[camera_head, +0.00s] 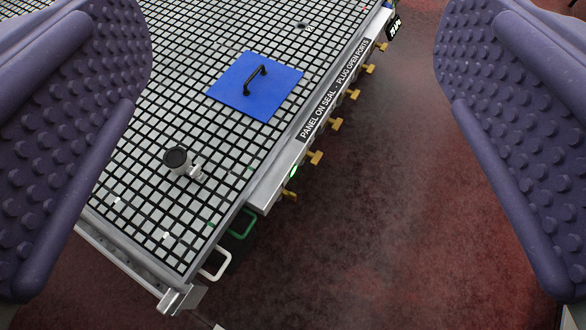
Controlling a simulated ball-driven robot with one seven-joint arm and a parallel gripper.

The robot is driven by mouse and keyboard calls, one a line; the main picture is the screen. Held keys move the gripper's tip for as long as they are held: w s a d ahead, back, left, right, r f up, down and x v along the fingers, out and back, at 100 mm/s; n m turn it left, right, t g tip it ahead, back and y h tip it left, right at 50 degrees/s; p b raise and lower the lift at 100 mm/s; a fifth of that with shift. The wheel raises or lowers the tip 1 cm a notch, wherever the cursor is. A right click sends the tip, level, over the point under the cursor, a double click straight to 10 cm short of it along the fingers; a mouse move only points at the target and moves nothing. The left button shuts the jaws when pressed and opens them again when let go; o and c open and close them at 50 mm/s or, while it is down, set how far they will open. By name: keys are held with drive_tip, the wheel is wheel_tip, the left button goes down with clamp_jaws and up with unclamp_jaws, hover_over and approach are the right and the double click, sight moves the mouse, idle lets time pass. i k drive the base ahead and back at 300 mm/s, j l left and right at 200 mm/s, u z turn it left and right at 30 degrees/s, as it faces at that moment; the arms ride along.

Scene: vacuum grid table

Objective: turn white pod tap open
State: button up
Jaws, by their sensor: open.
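A small white pod (186,169) with a round black top stands on the grid table near its front end. A small pale piece sticks out from its right side; whether this is its tap, and how it is turned, is too small to tell. My gripper (295,285) is open, its two purple studded fingers wide apart at the left and right of the picture. Nothing is between them at close range. The pod lies well beyond the fingers, toward the left one.
The grid table (140,200) fills the upper left. A blue panel (240,92) with a black handle lies on it. Several brass taps (315,158) line its right edge. A white loop (215,264) and a green loop (243,224) jut out below. Reddish floor is clear at right.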

sight(195, 172)
drive_tip(key=u, duration=0.75)
